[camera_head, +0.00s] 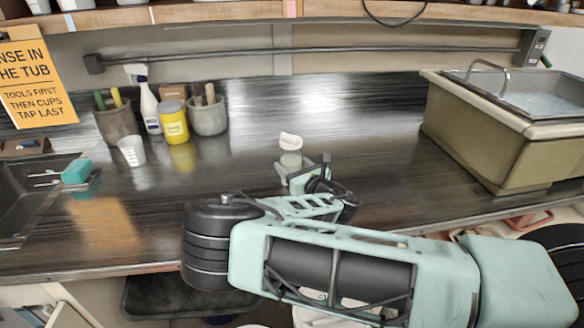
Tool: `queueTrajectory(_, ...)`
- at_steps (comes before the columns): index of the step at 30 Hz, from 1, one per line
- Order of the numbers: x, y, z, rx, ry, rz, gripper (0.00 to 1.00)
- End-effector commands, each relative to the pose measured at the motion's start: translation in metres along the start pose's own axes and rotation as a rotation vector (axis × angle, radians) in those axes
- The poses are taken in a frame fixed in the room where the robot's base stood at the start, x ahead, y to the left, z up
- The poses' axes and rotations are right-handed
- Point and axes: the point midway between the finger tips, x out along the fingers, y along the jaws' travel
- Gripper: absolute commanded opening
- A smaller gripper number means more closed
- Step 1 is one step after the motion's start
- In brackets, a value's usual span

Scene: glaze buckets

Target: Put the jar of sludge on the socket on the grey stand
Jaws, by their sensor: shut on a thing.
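My gripper (305,178) is over the middle of the dark counter, partly hidden by my own arm. It is shut on a small pale jar-like thing with a white top (290,141), which shows just beyond the fingers. I take this for the jar of sludge, but its contents do not show. I cannot make out the grey stand or its socket; the arm covers much of the front of the counter.
A yellow jar (173,121), a spray bottle (148,107), two tool pots (115,124) (208,118) and a white cup (132,151) stand at the back left. A sink (30,190) is at left, a water tub (480,140) at right. The counter between is mostly clear.

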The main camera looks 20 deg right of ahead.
Motion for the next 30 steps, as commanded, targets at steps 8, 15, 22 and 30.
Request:
queueTrajectory(8,0.000,0.000,-0.012,0.000,-0.004,-0.001,0.21)
queueTrajectory(15,0.000,0.000,-0.016,0.001,-0.001,-0.001,0.67)
queueTrajectory(22,0.000,0.000,-0.015,0.001,0.000,-0.001,0.80)
queueTrajectory(30,-0.009,0.000,-0.015,0.000,0.001,-0.001,0.80)
